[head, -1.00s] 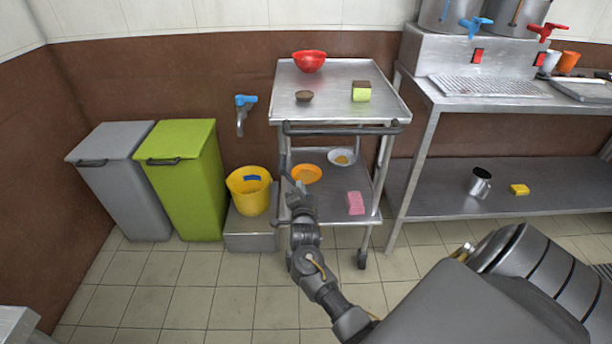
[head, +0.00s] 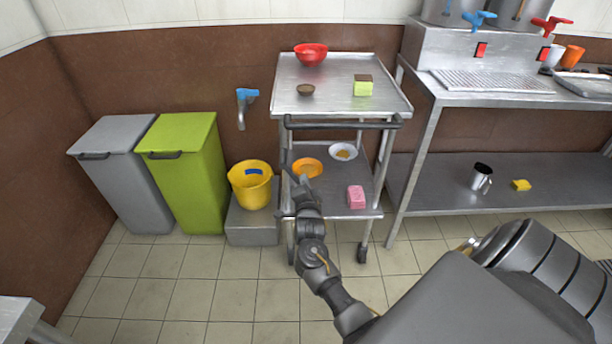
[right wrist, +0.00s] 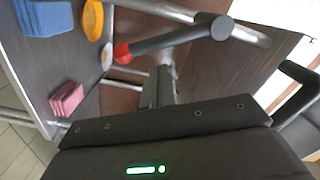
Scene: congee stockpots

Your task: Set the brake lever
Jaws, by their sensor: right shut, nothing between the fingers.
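The brake lever (right wrist: 160,43) shows in the right wrist view as a dark bar with a red tip, slanting across from a trolley frame tube. I cannot make it out clearly in the head view. The steel trolley (head: 335,98) stands against the back wall. My right gripper (head: 292,174) is at the trolley's front left post, near the lower shelf. In the right wrist view its shut fingers (right wrist: 160,85) are empty and lie close to the lever; I cannot tell whether they touch it. My left gripper is not in view.
A yellow bucket (head: 251,187) on a step stands left of the trolley, beside a green bin (head: 185,180). A steel counter (head: 437,108) is at right. The floor in front is clear.

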